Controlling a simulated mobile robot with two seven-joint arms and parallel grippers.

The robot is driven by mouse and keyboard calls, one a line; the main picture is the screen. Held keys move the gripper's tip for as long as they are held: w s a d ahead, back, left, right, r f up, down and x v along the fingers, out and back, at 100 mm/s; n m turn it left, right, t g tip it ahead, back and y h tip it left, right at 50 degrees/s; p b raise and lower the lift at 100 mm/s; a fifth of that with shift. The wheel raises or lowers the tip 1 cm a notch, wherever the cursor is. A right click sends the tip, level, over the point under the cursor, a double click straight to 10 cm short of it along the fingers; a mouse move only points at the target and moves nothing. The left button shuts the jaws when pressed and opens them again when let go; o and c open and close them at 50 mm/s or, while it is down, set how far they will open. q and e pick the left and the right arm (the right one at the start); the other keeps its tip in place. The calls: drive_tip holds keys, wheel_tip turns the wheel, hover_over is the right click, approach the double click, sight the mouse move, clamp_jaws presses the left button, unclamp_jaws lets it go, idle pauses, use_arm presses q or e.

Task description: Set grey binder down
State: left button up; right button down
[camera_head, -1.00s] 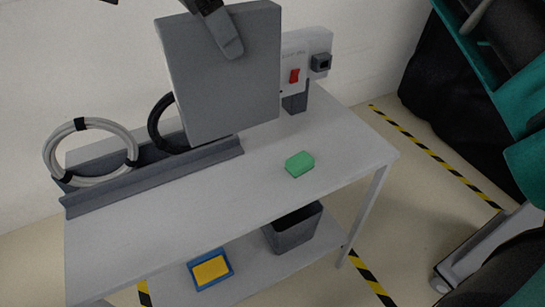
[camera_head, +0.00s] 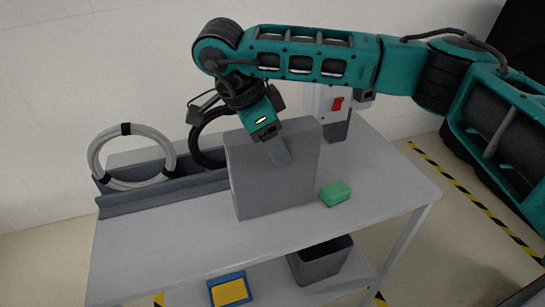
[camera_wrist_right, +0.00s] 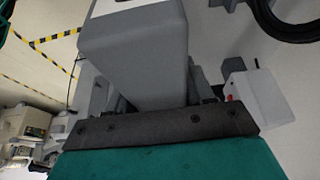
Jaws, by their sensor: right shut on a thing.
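The grey binder (camera_head: 252,185) is upright in the head view, over the middle of the grey table top (camera_head: 160,240). My right gripper (camera_head: 279,152) is shut on its upper part from above; one finger lies against the front face. The binder's lower edge is at or just above the table top; I cannot tell whether it touches. It is in front of the grey rack (camera_head: 130,200) and close to the left of a green block (camera_head: 335,193). In the right wrist view the binder (camera_wrist_right: 135,50) fills the upper middle. My left gripper is out of view.
A light cable coil (camera_head: 168,160) and a black coil (camera_head: 197,150) stand in the rack. A white box with a red switch (camera_head: 338,103) stands behind the binder. A dark bin (camera_head: 320,262) and a blue-yellow item (camera_head: 230,291) are on the lower shelf. The table's front left is clear.

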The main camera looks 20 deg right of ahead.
sight(246, 135)
drive_tip(key=shift+f, duration=1.9)
drive_tip(key=shift+c, duration=2.1)
unclamp_jaws()
drive_tip(key=v, duration=1.2)
drive_tip(key=shift+a, duration=0.1)
